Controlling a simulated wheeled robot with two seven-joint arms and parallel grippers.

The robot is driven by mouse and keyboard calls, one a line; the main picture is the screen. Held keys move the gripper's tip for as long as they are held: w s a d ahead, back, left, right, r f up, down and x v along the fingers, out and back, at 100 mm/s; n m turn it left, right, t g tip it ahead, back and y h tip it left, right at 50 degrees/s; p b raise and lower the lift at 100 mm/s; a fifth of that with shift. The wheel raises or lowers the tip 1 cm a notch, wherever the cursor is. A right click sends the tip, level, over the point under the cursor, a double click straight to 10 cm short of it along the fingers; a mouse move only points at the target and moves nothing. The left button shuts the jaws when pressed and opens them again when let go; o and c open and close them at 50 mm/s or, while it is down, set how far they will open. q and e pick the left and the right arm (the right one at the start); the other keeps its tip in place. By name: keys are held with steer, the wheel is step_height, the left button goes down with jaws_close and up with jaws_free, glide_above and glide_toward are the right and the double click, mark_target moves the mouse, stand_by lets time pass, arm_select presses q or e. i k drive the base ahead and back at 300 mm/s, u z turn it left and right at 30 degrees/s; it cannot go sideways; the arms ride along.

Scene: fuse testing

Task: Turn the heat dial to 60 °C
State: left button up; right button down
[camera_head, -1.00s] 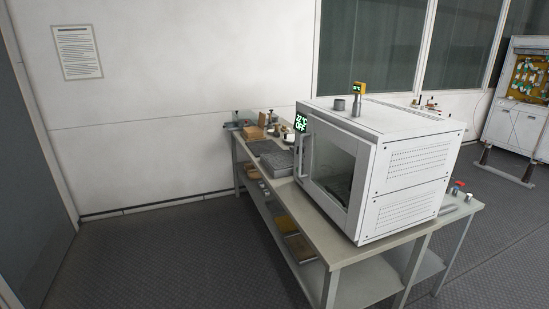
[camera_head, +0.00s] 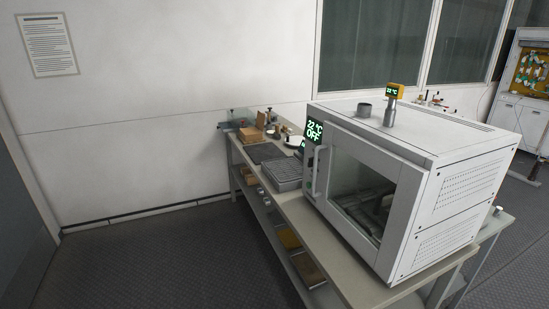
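A white box oven (camera_head: 459,203) stands on a workbench (camera_head: 350,262), its glass door (camera_head: 368,187) shut, with a vertical handle on the door's left side. A dark panel (camera_head: 314,131) at the oven's front left shows "22 °C" and "OFF" in green. Something small and green shows below it, too small to tell. I cannot make out the heat dial itself. A yellow-framed readout (camera_head: 395,91) on a metal post on top of the oven also reads about 22 °C. Neither of my grippers is in view.
Trays (camera_head: 284,172) and several small items lie on the bench left of the oven. Lower shelves hold boxes (camera_head: 307,269). The floor (camera_head: 150,262) in front of the bench is clear. A notice (camera_head: 51,45) hangs on the wall. A cabinet (camera_head: 524,115) stands far right.

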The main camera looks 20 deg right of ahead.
mark_target(310, 160)
steer(key=z, duration=0.1)
steer(key=i, duration=0.75)
steer(key=z, duration=1.15)
steer(key=i, duration=0.6)
steer(key=z, duration=0.65)
